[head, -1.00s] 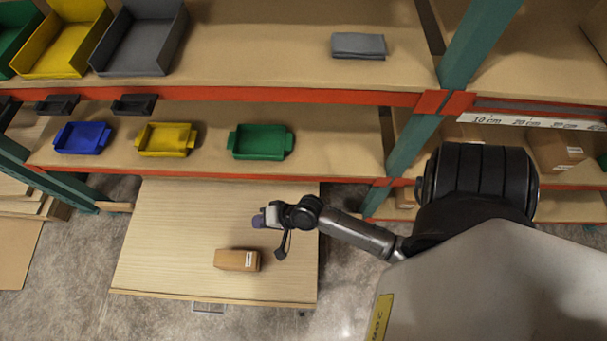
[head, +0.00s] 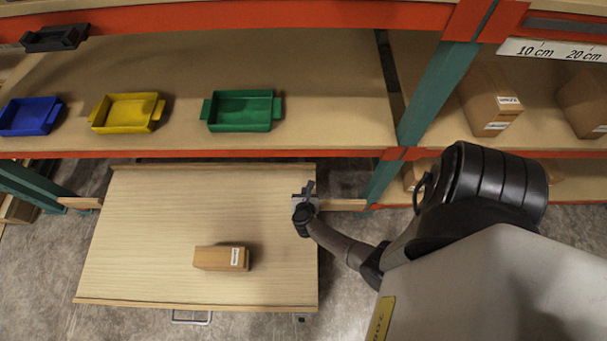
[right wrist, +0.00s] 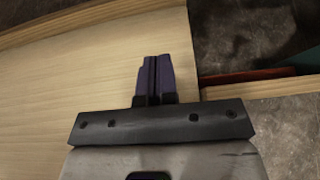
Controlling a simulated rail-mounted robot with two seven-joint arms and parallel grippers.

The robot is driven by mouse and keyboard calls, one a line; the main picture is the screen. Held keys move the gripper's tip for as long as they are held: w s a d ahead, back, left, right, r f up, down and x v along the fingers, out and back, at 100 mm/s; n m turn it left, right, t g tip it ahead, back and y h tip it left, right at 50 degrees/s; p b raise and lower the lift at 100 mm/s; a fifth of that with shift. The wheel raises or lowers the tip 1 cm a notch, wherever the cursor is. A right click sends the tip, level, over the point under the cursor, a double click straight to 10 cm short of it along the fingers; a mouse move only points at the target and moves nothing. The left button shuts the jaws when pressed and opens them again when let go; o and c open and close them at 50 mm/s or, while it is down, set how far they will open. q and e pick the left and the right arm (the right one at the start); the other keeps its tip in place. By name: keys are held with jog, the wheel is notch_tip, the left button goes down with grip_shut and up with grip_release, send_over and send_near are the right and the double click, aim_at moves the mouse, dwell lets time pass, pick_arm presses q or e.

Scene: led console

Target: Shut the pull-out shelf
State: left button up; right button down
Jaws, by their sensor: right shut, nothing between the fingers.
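The pull-out shelf (head: 140,235), a pale wooden board, is out below the rack in the head view. A metal handle (head: 191,318) shows under its front edge. My right gripper (head: 308,188) is over the shelf's right side, near the back right corner. In the right wrist view its two dark fingers (right wrist: 154,80) are together and empty, with the board's surface and edge beyond them. I cannot tell whether they touch the wood. A brown cardboard box (head: 221,258) lies on the shelf. My left gripper is not in view.
Blue (head: 29,116), yellow (head: 126,112) and green (head: 240,110) trays stand on the rack level above. A green post (head: 437,92) rises right of the pull-out shelf. Concrete floor (head: 345,290) lies clear at its front right.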

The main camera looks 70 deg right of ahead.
jog(key=b, duration=0.5)
send_near(305, 167)
jog(key=x, duration=0.2)
jog(key=f+x, duration=0.1)
jog(key=x, duration=0.2)
jog(key=shift+a, duration=0.1)
jog(key=shift+w+d, duration=0.2)
jog(key=shift+d, duration=0.25)
jog(key=shift+w+d, duration=0.2)
jog(key=shift+d, duration=0.25)
